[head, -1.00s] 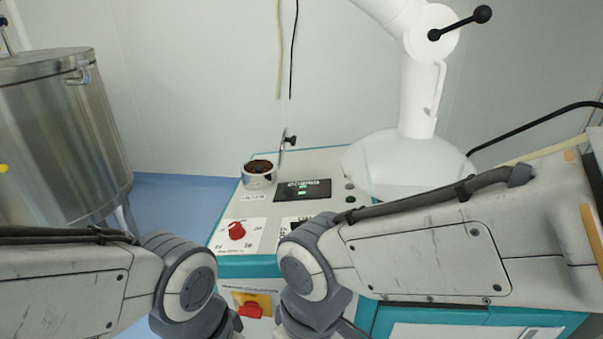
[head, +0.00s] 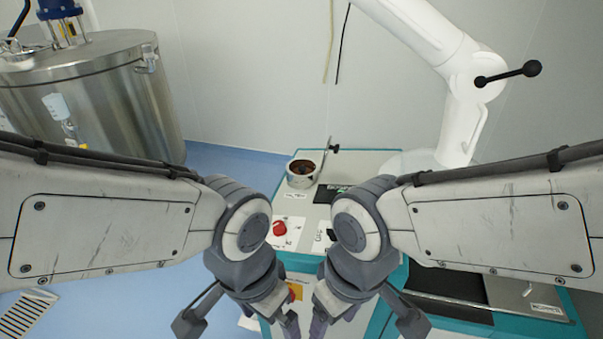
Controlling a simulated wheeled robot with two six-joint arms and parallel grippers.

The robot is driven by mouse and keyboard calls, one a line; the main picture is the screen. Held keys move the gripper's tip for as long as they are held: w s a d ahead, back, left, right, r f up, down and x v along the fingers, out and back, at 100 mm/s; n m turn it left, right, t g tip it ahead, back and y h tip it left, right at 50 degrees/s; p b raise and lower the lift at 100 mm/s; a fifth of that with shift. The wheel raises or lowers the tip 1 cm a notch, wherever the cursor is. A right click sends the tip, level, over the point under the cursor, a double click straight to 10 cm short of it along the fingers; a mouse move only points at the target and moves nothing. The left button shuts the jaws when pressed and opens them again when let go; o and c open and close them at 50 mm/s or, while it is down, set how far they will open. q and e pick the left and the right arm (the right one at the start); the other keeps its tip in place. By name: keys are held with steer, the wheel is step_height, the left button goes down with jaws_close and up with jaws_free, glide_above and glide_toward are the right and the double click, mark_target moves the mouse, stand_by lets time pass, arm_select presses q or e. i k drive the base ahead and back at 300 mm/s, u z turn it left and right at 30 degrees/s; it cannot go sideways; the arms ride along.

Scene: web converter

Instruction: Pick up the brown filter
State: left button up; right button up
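A round metal cup (head: 301,182) with a dark brown filter (head: 302,166) inside its rim stands on the far left part of the machine's top panel. A thin upright piece with a black knob (head: 333,147) rises at its right side. My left gripper (head: 289,324) and my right gripper (head: 319,324) hang close together at the bottom middle, nearer to me than the cup and apart from it. Their fingertips are small and at the picture's lower edge, so I cannot tell whether they are open or shut.
The teal-edged machine (head: 366,159) carries a red knob (head: 279,229) and a dark display, partly hidden by my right arm. A white jointed arm (head: 462,110) stands at the back right. A steel tank (head: 110,95) stands on the left. Blue floor lies between tank and machine.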

mark_target(303, 171)
steer(key=u, duration=0.5)
steer(key=k, duration=0.65)
steer(key=u, duration=0.9)
steer(key=k, duration=0.6)
steer(key=u, duration=0.4)
steer(key=i, duration=1.3)
steer(key=z, duration=1.1)
steer(key=i, duration=0.8)
steer(key=z, duration=1.15)
steer(key=i, duration=0.35)
steer(key=z, duration=0.45)
